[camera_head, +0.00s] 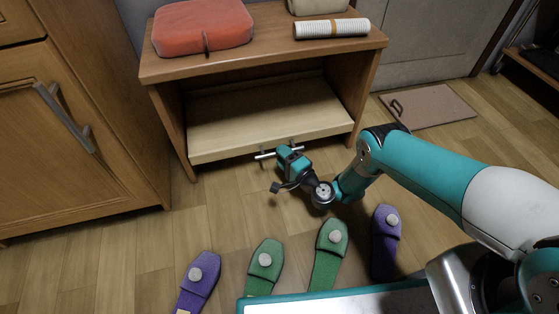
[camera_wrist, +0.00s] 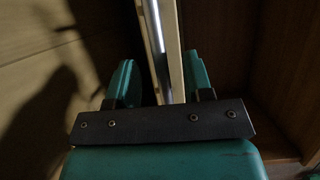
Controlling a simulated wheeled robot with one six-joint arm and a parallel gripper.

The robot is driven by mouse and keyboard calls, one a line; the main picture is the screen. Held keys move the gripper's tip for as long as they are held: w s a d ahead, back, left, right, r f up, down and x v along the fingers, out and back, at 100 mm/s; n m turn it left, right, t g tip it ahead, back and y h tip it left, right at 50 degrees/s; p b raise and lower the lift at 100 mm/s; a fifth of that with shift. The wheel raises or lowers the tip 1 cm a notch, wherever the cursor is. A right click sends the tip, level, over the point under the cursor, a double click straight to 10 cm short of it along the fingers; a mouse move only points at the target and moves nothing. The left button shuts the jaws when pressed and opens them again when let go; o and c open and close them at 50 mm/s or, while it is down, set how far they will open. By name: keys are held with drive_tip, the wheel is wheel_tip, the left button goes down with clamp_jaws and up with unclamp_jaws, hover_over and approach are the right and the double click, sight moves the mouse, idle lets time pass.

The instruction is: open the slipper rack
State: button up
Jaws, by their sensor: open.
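The slipper rack (camera_head: 265,117) is a pale wooden pull-out shelf low inside a brown wooden bench. A metal bar handle (camera_head: 264,156) sits on its front edge. My gripper (camera_head: 284,151) is at the handle, with its jaws open. In the wrist view the handle bar (camera_wrist: 156,45) runs between the two teal fingers of my gripper (camera_wrist: 160,82), with a gap showing on the left side. The rack's front edge (camera_wrist: 173,50) lies just beside the bar. I cannot tell whether either finger touches the bar.
A red cushion (camera_head: 203,28) and a rolled striped mat (camera_head: 332,28) lie on the bench top (camera_head: 270,57). Purple slippers (camera_head: 199,278) and green slippers (camera_head: 265,265) lie on the floor in front. A wooden cabinet (camera_head: 75,125) stands at left, a doormat (camera_head: 428,106) at right.

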drive_tip(key=shift+b+x, duration=0.55)
drive_tip(key=shift+x, duration=0.45)
clamp_jaws()
